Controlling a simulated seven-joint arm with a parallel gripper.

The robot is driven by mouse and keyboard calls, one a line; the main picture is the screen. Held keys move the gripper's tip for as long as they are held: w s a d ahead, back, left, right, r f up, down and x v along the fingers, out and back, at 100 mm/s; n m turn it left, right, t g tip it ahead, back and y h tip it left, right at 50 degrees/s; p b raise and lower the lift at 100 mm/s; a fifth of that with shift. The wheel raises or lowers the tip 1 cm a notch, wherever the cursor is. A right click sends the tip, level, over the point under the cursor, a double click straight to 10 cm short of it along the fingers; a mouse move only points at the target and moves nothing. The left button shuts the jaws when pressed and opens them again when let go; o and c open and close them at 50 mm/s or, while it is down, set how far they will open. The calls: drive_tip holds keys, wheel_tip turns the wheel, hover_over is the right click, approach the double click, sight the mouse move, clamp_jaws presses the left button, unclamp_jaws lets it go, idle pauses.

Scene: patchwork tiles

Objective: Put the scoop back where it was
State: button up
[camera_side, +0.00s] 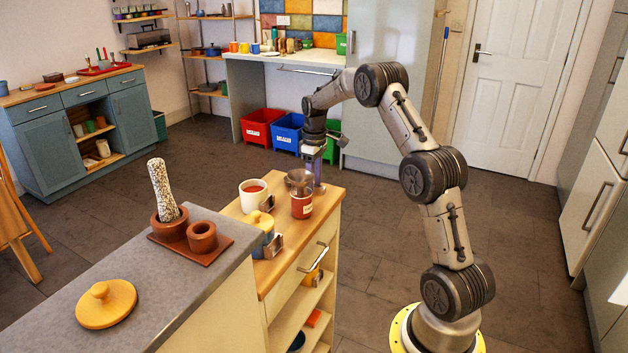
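A dark grey, bowl-shaped thing that looks like the scoop (299,180) sits at the mouth of a red pot with a pale label (301,207). The pot stands on the wooden counter. My gripper (317,178) points down just behind and right of the scoop and pot. The fingers are small and partly hidden, so I cannot tell whether they are open or hold the scoop's handle. I cannot tell whether the scoop rests in the pot or hangs just above it.
A white mug of red liquid (253,196) stands left of the pot. A blue and yellow jar (262,232) with small metal holders is in front. A brown tray (190,250) with clay pots and a yellow lid (106,304) lie on the grey worktop.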

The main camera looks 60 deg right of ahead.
drive_tip(key=shift+r, duration=0.1)
wheel_tip(320, 180, up, 12)
drive_tip(key=s+a+r+t, duration=0.1)
drive_tip(key=s+a+r, duration=0.35)
drive_tip(key=a, duration=0.45)
drive_tip(key=s+a+r+t, duration=0.1)
drive_tip(key=s+a+r, duration=0.3)
drive_tip(key=a, duration=0.5)
drive_tip(key=s+a+f+t, duration=0.1)
drive_tip(key=s+a+f, duration=0.1)
drive_tip(key=s+a, duration=0.4)
drive_tip(key=s+a+f+t, duration=0.2)
drive_tip(key=s+a, duration=0.5)
drive_tip(key=s, duration=0.4)
drive_tip(key=shift+a+f, duration=0.25)
drive_tip(key=shift+f, duration=0.45)
